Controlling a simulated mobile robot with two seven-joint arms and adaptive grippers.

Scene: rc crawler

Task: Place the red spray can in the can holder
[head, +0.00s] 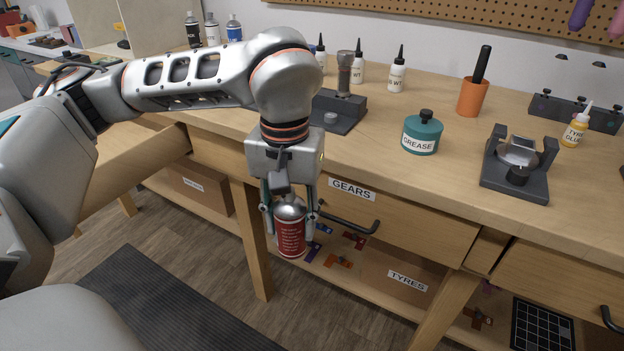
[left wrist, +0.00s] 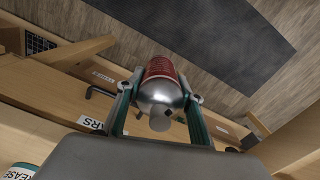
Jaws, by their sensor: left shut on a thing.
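The red spray can (head: 290,234) has a silver domed top and hangs roughly upright in my left gripper (head: 289,228). The gripper points down with one finger on each side of the can, shut on it. Can and gripper are in front of the workbench, before the GEARS drawer (head: 385,215) and below the bench top. In the left wrist view the can (left wrist: 162,72) sits between the two fingers, silver top toward the camera. Several spray cans (head: 212,30) stand at the back left of the bench; my arm hides part of that area, and I cannot make out a can holder there. My right gripper is not in view.
On the workbench (head: 440,185) stand white bottles (head: 397,72), a teal grease pot (head: 421,135), an orange cup (head: 471,97) and a dark fixture (head: 517,165). A drawer handle (head: 350,224) juts out close to the gripper. A dark mat (head: 165,300) lies on the open floor.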

